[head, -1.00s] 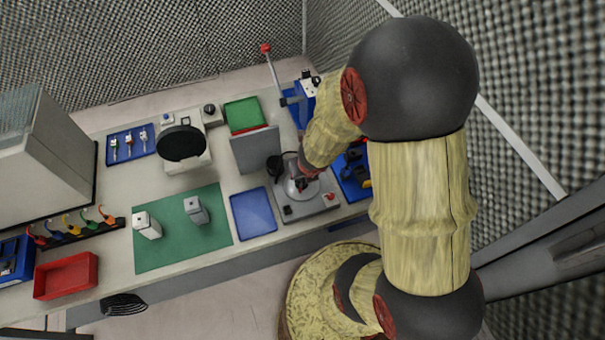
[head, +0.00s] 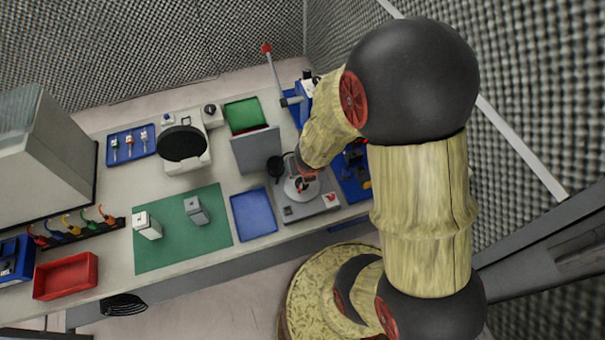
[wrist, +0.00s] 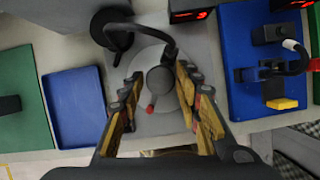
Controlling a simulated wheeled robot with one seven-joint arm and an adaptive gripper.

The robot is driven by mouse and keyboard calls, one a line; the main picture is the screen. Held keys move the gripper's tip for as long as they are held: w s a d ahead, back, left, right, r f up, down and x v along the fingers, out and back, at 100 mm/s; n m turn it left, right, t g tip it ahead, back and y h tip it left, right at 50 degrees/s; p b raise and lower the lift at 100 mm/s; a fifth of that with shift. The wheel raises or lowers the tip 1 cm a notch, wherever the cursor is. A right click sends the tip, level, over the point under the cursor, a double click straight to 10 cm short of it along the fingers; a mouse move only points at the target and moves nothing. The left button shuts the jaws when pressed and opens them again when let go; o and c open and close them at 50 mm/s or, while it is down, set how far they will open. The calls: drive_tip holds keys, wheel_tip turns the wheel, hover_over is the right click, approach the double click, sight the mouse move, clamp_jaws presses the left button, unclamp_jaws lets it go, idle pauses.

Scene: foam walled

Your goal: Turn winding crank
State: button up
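The winding device is a grey plate with a pale round disc (wrist: 145,65), near the bench's front edge; the disc also shows in the head view (head: 298,190). On the disc is a dark grey round hub (wrist: 161,80) with a curved black arm (wrist: 165,38) and a small red-tipped part (wrist: 150,107). Which part is the crank handle is hard to tell. My gripper (wrist: 158,76) is open over the disc, with one finger on each side of the hub. Gaps show beside the hub, and I cannot tell whether either finger touches. In the head view my arm partly hides the device.
A black round spool (wrist: 112,30) stands just behind the disc. A blue tray (wrist: 75,105) lies to the left and a blue board with fixtures (wrist: 245,85) lies close on the right. A grey upright panel (head: 255,150) stands behind the device.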

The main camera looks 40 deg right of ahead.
drive_tip(key=shift+o, duration=1.3)
drive_tip(key=shift+s+f, duration=0.1)
drive_tip(key=s+a+r, duration=0.2)
drive_tip(key=s, duration=0.4)
drive_tip(key=s+a+r, duration=0.2)
drive_tip(key=s+a, duration=0.1)
drive_tip(key=s, duration=0.3)
drive_tip(key=shift+s+a+r, duration=0.2)
drive_tip(key=shift+s+r, duration=0.15)
idle(0.5)
